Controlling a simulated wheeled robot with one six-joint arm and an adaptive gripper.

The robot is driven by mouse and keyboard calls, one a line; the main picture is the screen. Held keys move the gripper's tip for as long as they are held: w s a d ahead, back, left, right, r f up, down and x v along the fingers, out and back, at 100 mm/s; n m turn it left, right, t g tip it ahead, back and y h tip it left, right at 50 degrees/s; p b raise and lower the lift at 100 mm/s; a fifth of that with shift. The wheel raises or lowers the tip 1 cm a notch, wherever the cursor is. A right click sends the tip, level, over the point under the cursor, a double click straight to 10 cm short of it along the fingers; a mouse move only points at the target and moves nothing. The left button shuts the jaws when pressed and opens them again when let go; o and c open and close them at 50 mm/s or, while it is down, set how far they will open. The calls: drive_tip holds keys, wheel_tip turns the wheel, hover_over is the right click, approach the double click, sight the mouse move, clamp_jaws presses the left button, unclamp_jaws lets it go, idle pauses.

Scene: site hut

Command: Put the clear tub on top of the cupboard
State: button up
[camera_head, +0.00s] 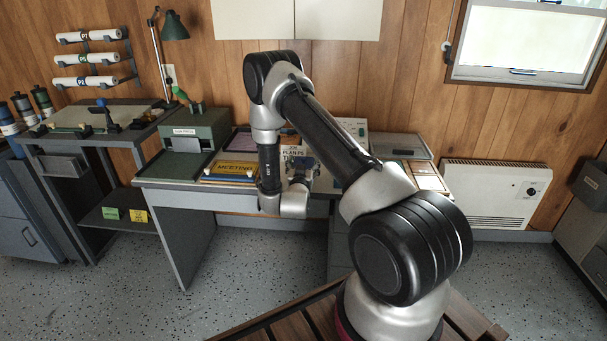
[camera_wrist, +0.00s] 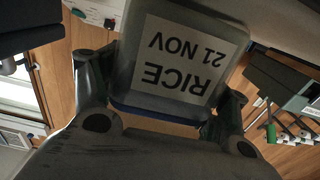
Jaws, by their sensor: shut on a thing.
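The clear tub (camera_wrist: 183,62) fills the upper middle of the wrist view. It is greyish, with a white label reading RICE 21 NOV, upside down in the picture, and a dark blue edge. My gripper (camera_wrist: 162,95) has a finger on each side of the tub and is shut on it. In the head view my gripper (camera_head: 302,168) is above the desk, partly hidden by my arm, and the tub cannot be made out clearly. A pale cupboard (camera_head: 250,20) hangs on the wall at the top; its top is out of view.
The grey desk (camera_head: 165,184) bears a green box (camera_head: 196,138), a yellow MEETING sign (camera_head: 232,170), trays and papers. A workbench (camera_head: 75,140) and lamp (camera_head: 174,25) are at left. Floor in front is clear.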

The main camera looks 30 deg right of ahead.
wheel_tip(320, 180, up, 10)
drive_tip(key=shift+r, duration=0.2)
drive_tip(key=shift+c, duration=0.2)
drive_tip(key=s+a+f+n+t+y, duration=0.1)
drive_tip(key=a+f+n+y, duration=0.1)
drive_tip(key=a, duration=0.5)
drive_tip(key=s+a+f+n+t+y, duration=0.2)
drive_tip(key=a+n+y, duration=0.2)
drive_tip(key=a+y, duration=0.3)
drive_tip(key=shift+a+n+y, duration=0.3)
drive_tip(key=shift+a, duration=0.35)
drive_tip(key=s, duration=0.1)
drive_tip(key=s+a+r, duration=0.1)
drive_tip(key=s, duration=0.1)
drive_tip(key=s+r, duration=0.1)
drive_tip(key=s, duration=0.1)
drive_tip(key=shift+s+a, duration=0.1)
drive_tip(key=shift+a, duration=0.15)
drive_tip(key=shift+f, duration=0.1)
